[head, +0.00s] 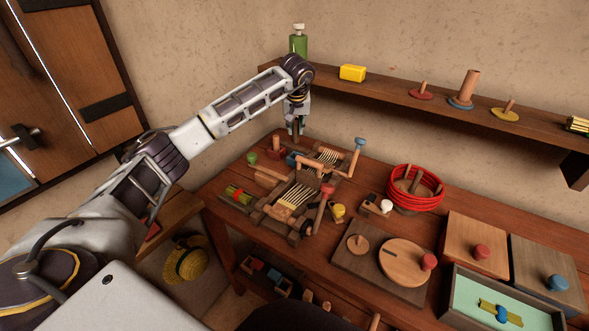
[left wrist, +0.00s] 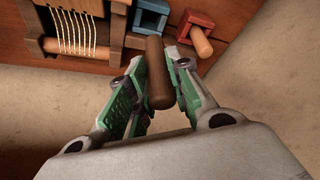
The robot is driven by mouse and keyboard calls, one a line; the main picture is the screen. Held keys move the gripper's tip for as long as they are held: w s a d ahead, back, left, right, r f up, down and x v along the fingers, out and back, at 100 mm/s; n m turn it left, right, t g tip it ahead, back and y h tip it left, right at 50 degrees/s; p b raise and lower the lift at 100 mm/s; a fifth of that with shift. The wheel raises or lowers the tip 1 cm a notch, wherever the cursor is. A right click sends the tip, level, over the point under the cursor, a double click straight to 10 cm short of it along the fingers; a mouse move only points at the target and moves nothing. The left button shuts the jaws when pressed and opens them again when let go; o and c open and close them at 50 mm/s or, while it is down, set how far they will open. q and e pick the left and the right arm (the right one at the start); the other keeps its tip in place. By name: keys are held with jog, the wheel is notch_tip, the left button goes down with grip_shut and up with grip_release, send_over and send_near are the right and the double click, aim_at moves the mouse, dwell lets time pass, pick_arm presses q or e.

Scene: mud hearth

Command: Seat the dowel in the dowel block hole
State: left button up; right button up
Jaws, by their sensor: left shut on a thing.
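My left gripper (head: 297,122) is above the back left part of the workbench. In the left wrist view, its green-padded fingers (left wrist: 153,100) are shut on a brown wooden dowel (left wrist: 157,75). The dowel's far end points toward the table. A blue block (left wrist: 149,17) with a squarish opening lies just beyond the dowel's end. A red block (left wrist: 194,22) with a light wooden peg (left wrist: 202,44) in it is to its right. I cannot tell which block is the dowel block, or whether the dowel touches anything. My right gripper is not in view.
A wooden loom-like frame (head: 300,196) with pale strings stands close by. Red rings (head: 416,203), a round board (head: 404,262) and knobbed boxes (head: 476,240) fill the right side. A wall shelf (head: 395,92) with a green bottle (head: 298,42) runs behind the arm.

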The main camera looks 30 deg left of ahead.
aim_at(296, 140)
pick_arm(q)
jog(key=shift+w+m+b, duration=0.25)
jog(key=shift+m+b, duration=0.15)
jog(key=shift+b, duration=0.05)
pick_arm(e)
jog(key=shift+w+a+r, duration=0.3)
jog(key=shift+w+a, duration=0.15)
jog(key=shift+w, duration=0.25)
pick_arm(q)
jog(key=shift+f, duration=0.15)
notch_tip(296, 140, down, 5)
jog(key=shift+f+b, duration=0.2)
jog(key=shift+b, duration=0.15)
jog(key=shift+f, duration=0.3)
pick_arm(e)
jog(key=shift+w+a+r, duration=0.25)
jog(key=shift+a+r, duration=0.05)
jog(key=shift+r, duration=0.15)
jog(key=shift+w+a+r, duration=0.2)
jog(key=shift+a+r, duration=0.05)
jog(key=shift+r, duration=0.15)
pick_arm(q)
jog(key=shift+f, duration=0.1)
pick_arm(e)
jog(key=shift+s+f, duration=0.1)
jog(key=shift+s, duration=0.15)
